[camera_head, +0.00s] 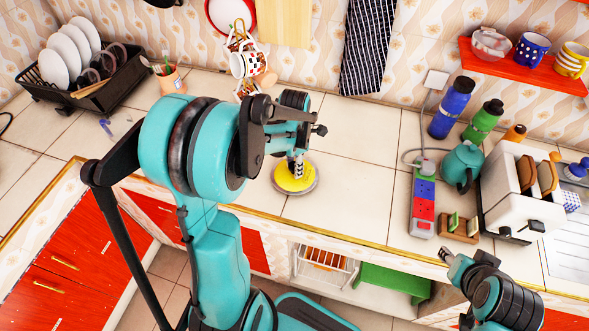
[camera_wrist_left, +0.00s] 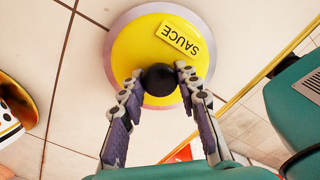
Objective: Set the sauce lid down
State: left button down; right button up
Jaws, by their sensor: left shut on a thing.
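The sauce lid (camera_head: 289,184) is a yellow disc with a grey rim, over the pale tiled counter (camera_head: 345,205) near its front edge. In the left wrist view the lid (camera_wrist_left: 140,50) shows a "SAUCE" label (camera_wrist_left: 179,36) and a round black knob (camera_wrist_left: 160,79). My left gripper (camera_head: 297,158) is above the lid, its two fingers (camera_wrist_left: 159,83) shut on the knob from both sides. The lid looks level; I cannot tell whether it touches the counter. My right gripper (camera_head: 459,259) is at the lower right, apart from the lid; its finger opening is unclear.
A mug rack (camera_head: 243,60) stands behind the lid. A power strip (camera_head: 423,203), teal kettle (camera_head: 461,165) and white toaster (camera_head: 508,190) stand to the right. A black dish rack (camera_head: 110,92) is at far left. Counter right of the lid is clear.

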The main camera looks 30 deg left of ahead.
pick_arm(q)
jog(key=shift+f, duration=0.6)
jog(key=shift+r, duration=0.1)
jog(key=shift+f, duration=0.2)
jog(key=c, duration=1.1)
grip_release()
jog(key=shift+r, duration=0.1)
